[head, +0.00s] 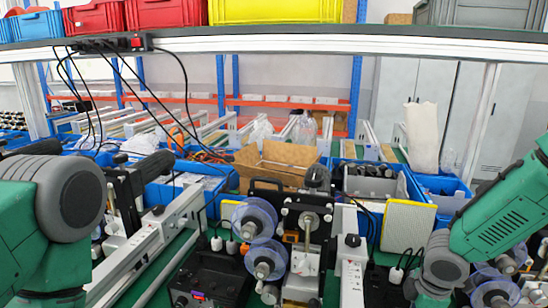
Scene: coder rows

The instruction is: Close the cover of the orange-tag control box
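A black control box (212,278) with knobs and a small lit red-purple display sits at the bottom, left of the middle coder. A second dark box (384,287) stands right of that coder, mostly cut off by the bottom edge. A small orange patch (290,237) shows on the coder beside the clear reels. I cannot tell which box bears an orange tag or how its cover stands. My green left arm comes in at the left edge and my green right arm at the right; both grippers are out of view.
The middle coder (308,225) with clear reels (254,219) stands between white rails. An open cardboard box (275,165) and blue bins lie behind it. A yellow-edged panel (407,228) stands to the right. An overhead shelf (350,42) carries coloured crates; black cables hang at left.

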